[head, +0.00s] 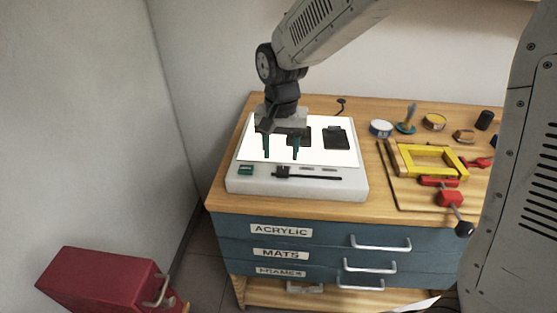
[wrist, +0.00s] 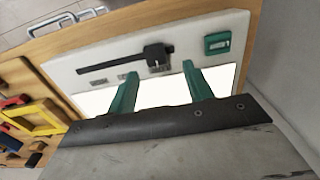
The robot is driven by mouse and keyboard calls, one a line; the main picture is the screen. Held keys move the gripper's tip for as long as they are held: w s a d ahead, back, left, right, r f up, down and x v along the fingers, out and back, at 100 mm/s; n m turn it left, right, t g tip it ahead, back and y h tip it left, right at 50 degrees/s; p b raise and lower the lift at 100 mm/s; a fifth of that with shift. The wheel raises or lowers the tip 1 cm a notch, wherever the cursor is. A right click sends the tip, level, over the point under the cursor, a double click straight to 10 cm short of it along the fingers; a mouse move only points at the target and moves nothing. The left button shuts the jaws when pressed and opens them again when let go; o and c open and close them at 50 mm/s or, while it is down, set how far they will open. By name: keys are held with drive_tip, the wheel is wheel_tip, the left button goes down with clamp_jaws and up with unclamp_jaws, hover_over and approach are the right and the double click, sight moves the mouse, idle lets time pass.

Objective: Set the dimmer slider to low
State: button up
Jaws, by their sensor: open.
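The dimmer slider is a dark knob (head: 283,171) on a dark horizontal slot (head: 315,176) along the front edge of a white light box (head: 350,187). In the head view the knob sits toward the left end of the slot. In the wrist view the knob (wrist: 157,55) stands at the slot's right end, with the slot (wrist: 112,69) running left. My gripper (head: 281,154) has two green fingers, spread apart and empty, above the lit panel just behind the knob. In the wrist view the gripper (wrist: 158,84) has the knob beyond and between its fingertips, apart from them.
A green switch (head: 246,170) is left of the slot. Dark pieces (head: 336,138) lie on the lit panel. A yellow frame (head: 425,160) and red clamps (head: 450,198) lie on the right. Drawers (head: 290,232) are below, a red box (head: 100,285) on the floor at left.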

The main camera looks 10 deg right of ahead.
sight(280, 170)
drive_tip(key=shift+a+r, duration=0.15)
drive_tip(key=shift+r, duration=1.5)
drive_tip(key=s+d+r+n, duration=0.1)
drive_tip(key=s+d+r, duration=0.1)
drive_tip(key=s+d, duration=0.3)
drive_tip(key=s+d+r+n+t, duration=0.1)
drive_tip(key=s+d+r, duration=0.2)
drive_tip(key=s, duration=0.9)
drive_tip(key=s+d+r+n, duration=0.1)
drive_tip(key=s+d+r, duration=0.1)
drive_tip(key=s+d, duration=0.6)
drive_tip(key=shift+s+d+r, duration=0.15)
drive_tip(key=shift+s+d, duration=0.1)
drive_tip(key=shift+s, duration=0.35)
drive_tip(key=shift+c, duration=0.3)
idle(0.5)
